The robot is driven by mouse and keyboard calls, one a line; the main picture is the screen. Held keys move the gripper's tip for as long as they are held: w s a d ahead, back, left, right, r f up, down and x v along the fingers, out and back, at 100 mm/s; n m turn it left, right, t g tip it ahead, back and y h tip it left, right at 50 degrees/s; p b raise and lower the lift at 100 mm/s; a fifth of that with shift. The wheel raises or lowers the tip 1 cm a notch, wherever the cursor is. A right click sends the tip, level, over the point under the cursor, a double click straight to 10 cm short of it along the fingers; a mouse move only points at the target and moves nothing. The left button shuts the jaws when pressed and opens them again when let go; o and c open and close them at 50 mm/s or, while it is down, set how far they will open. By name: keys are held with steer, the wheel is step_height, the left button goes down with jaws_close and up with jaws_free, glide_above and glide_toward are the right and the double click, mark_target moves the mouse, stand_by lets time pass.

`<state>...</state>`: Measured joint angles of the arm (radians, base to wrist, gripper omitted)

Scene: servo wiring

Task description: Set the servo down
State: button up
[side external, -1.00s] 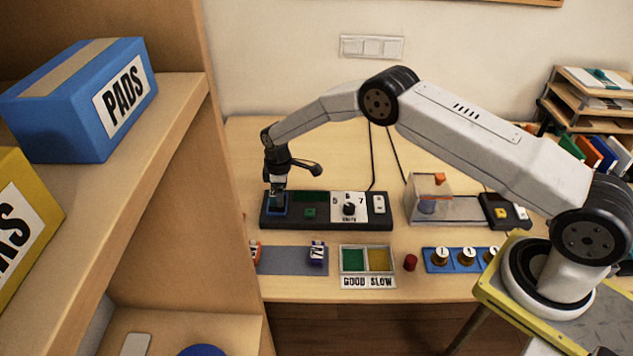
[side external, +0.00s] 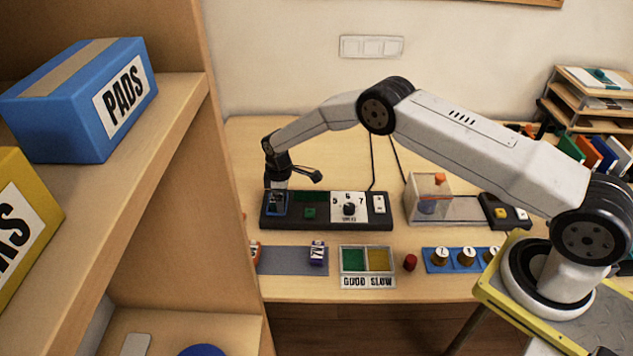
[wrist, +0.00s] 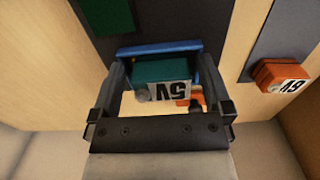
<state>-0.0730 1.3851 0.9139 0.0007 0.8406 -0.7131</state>
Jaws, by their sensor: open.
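My gripper (wrist: 162,66) is open, with one finger on each side of the servo. A small gap or light contact at the fingers cannot be told. A small orange piece (wrist: 188,92) shows beside the label. In the side view my gripper (side external: 277,190) is down at the blue bay (side external: 275,212) at the left end of the black test panel (side external: 325,223); the servo is mostly hidden there.
An orange servo (wrist: 280,75) and a purple servo (side external: 318,252) lie on the grey strip (side external: 285,263). A green and yellow sorting tray (side external: 366,258), a red cylinder (side external: 410,262) and a blue weight rack (side external: 455,267) stand in front. A wooden shelf (side external: 180,110) rises at left.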

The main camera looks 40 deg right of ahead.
steer(key=shift+r, duration=0.1)
step_height(320, 180, up, 12)
stand_by(0.8)
stand_by(0.3)
steer(key=shift+r, duration=0.1)
steer(key=s+d+r+m+t, duration=0.1)
steer(key=s+r+m, duration=0.1)
steer(key=s+r, duration=0.35)
steer(key=s+d+r+m, duration=0.2)
steer(key=s+r+m, duration=0.1)
steer(key=s, duration=0.5)
steer(key=s+d+r+m+t, duration=0.1)
steer(key=s+m, duration=0.3)
steer(key=s, duration=1.3)
steer(key=shift+s+d+r+t, duration=0.15)
steer(key=shift+s+r+t, duration=0.15)
steer(key=shift+r, duration=0.1)
